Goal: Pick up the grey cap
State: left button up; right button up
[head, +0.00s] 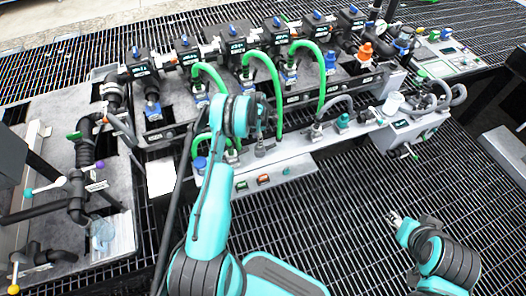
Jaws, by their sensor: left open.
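My left arm reaches up the middle of the head view, and its open left gripper (266,132) points down over the pale shelf in front of the manifold. A small grey piece, which looks like the grey cap (265,149), is on the shelf just below the fingers. The arm and fingers partly cover this spot, and I cannot tell whether they touch the cap. My right gripper (395,219) is low at the right, over the grating and away from the shelf. It is too small to tell its jaw state.
Green hoses (321,85) arch from the valve blocks to the shelf close around my left gripper. A blue cap (200,163), a teal cap (342,120) and a white cap (393,102) stand along the shelf. An orange cap (365,50) is behind. Open grating (340,210) lies in front.

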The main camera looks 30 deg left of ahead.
aim_at(260, 149)
pick_arm(q)
jog(key=f+b, duration=0.1)
jog(key=f, duration=0.2)
jog(key=f+b, duration=0.1)
jog(key=shift+w+d+f+b, duration=0.25)
jog(key=shift+d+f+b, duration=0.05)
jog(key=shift+d+f, duration=0.1)
jog(key=shift+f, duration=0.35)
jog(key=shift+r, duration=0.1)
grip_shut()
